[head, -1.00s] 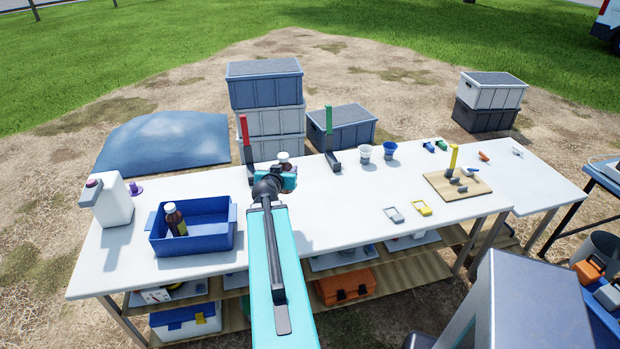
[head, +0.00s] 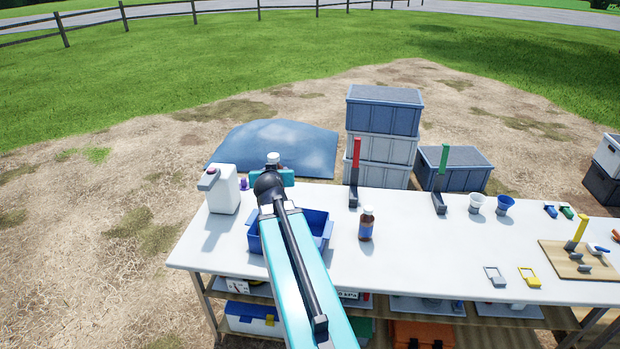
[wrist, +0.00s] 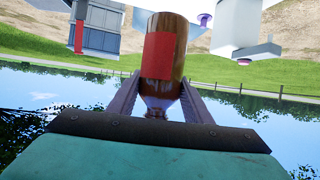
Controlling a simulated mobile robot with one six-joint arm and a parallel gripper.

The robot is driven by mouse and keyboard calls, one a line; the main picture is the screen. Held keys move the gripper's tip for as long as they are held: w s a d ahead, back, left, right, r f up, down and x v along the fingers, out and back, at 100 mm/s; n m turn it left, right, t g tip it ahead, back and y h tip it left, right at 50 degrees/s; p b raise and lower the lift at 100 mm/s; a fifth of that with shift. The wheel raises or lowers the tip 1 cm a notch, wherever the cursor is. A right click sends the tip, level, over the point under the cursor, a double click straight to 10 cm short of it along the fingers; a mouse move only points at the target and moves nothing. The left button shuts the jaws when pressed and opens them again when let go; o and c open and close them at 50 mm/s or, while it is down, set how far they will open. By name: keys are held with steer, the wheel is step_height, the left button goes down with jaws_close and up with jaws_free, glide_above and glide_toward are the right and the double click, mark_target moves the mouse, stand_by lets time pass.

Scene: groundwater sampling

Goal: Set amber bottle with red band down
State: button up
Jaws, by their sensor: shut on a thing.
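My gripper (wrist: 160,88) is shut on the amber bottle with red band (wrist: 163,50), both fingers around it near its neck. In the head view my gripper (head: 272,177) is beyond the blue bin's back edge, near the white jug; only the bottle's pale cap (head: 273,158) shows above it. The bottle looks held clear of the table, though its base is hidden there. The blue bin (head: 325,232) is partly covered by my arm, and its contents are hidden. Another amber bottle, with a blue band (head: 366,229), stands upright on the white table (head: 420,245) right of the bin.
A white jug (head: 224,190) and a small purple piece (head: 243,184) stand left of my gripper. A red-handled upright (head: 355,172) and a green-handled one (head: 441,180) line the table's back. Bare tabletop lies right of the blue-banded bottle.

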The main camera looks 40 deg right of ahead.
steer(key=w+a+r+n+t+y, duration=0.1)
steer(key=w+a+r+n+y, duration=0.15)
steer(key=a, duration=0.55)
steer(key=w+a+r+n+t+y+b, duration=0.1)
steer(key=w+a, duration=0.3)
steer(key=a, duration=0.3)
steer(key=w+a+r+n+t+y, duration=0.1)
steer(key=w+a+r+y, duration=0.15)
steer(key=a, duration=0.55)
steer(key=w+a+f+n+y+b, duration=0.1)
steer(key=a+b, duration=0.5)
steer(key=a, duration=1.1)
steer(key=w+n+y, duration=0.1)
steer(key=n, duration=0.1)
steer(key=shift+f+n+t+y, duration=0.3)
steer(key=shift+n+t+y, duration=0.05)
steer(key=shift+t+y, duration=0.05)
steer(key=shift+w+d, duration=0.1)
